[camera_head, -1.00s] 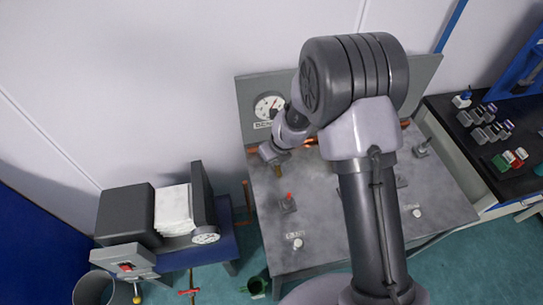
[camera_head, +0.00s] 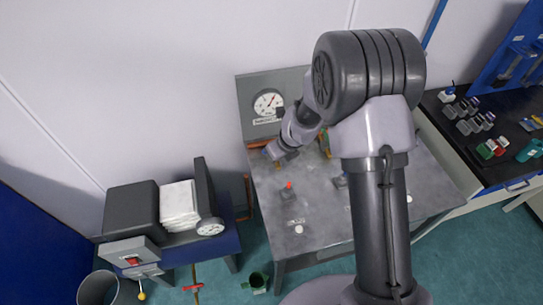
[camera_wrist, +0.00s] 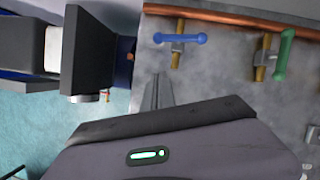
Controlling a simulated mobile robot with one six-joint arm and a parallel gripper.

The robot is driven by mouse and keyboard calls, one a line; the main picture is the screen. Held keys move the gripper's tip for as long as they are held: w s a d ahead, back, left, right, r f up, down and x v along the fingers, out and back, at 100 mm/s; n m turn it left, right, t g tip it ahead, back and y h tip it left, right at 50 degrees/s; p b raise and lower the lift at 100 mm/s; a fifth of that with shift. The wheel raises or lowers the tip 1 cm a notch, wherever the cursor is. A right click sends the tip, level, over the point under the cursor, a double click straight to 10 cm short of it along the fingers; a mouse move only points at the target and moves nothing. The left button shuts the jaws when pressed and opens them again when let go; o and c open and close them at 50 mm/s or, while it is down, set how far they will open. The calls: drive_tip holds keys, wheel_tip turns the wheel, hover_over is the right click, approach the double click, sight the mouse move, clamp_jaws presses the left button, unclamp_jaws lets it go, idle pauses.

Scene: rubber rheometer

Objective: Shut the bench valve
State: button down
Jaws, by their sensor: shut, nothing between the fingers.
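Two lever valves sit on brass stubs on the grey bench top (camera_head: 335,215), below a copper pipe (camera_wrist: 225,17). In the wrist view the blue lever (camera_wrist: 180,38) lies crosswise to its stub, roughly parallel to the copper pipe. The green lever (camera_wrist: 284,55) to its right lies roughly along its stub; it also shows in the head view (camera_head: 325,143). My gripper (camera_wrist: 155,92) is shut and empty, apart from both levers, with its tips below the blue one in the wrist view. In the head view my gripper (camera_head: 272,151) is at the bench's back left, and the blue lever cannot be made out.
A gauge (camera_head: 268,103) is on the panel behind the bench. A red-tipped switch (camera_head: 289,190) stands on the bench. A dark machine (camera_head: 130,211) stands on a blue table at left. A red-handled valve (camera_head: 193,287) is near the floor. A black bench (camera_head: 490,120) is at right.

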drive_tip(key=v, duration=0.2)
drive_tip(key=p+v, duration=0.1)
drive_tip(key=w+p+v, duration=0.1)
drive_tip(key=v, duration=0.1)
drive_tip(key=shift+s+d+r, duration=0.1)
drive_tip(key=shift+s+r, duration=0.1)
drive_tip(key=shift+r, duration=0.3)
